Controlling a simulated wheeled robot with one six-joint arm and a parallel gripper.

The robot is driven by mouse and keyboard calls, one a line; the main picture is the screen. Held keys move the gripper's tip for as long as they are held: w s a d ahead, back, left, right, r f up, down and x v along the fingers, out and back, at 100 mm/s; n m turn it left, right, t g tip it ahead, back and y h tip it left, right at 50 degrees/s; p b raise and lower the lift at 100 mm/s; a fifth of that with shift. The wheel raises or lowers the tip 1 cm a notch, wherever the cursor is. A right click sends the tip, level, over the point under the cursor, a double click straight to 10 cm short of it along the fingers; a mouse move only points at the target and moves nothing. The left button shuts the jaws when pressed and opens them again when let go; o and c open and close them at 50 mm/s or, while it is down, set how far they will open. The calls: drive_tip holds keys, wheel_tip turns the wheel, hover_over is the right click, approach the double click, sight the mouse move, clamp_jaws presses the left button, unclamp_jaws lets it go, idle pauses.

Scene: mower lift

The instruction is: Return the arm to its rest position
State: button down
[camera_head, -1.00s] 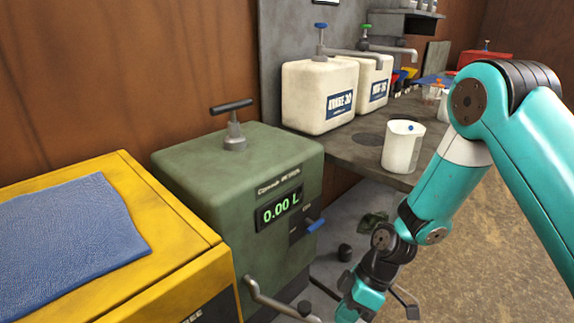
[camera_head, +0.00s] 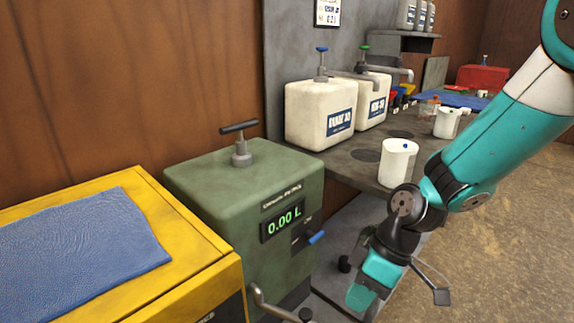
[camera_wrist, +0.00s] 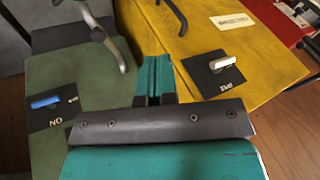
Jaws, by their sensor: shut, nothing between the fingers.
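My gripper (camera_head: 361,297) hangs low at the bottom of the head view, pointing down, to the right of the green dispenser (camera_head: 215,190). In the wrist view my gripper's teal fingers (camera_wrist: 154,78) are shut with nothing between them. My arm comes in from the upper right of the head view, elbow cut off by the frame edge.
A yellow cabinet (camera_head: 205,268) with a blue cloth (camera_head: 80,250) stands at left. A grey bench (camera_head: 350,160) holds white jugs (camera_head: 320,115) and a white beaker (camera_head: 397,163) close behind my wrist. Open brown floor (camera_head: 490,230) lies at right.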

drive_tip(key=s+d+r+m+t+p, duration=0.1)
drive_tip(key=s+r+m+p, duration=0.1)
drive_tip(key=s+r, duration=0.2)
drive_tip(key=s+r+m+p, duration=0.2)
drive_tip(key=s+r, duration=0.3)
drive_tip(key=r, duration=0.6)
drive_tip(key=s+d+r+m+t+h+p, duration=0.1)
drive_tip(key=s+r, duration=0.3)
drive_tip(key=r, duration=0.4)
drive_tip(key=shift+s+d+m+t+p, duration=0.2)
drive_tip(key=shift+d+m+t+p, duration=0.15)
drive_tip(key=shift+p, duration=0.4)
drive_tip(key=c, duration=1.8)
unclamp_jaws()
drive_tip(key=shift+c, duration=0.2)
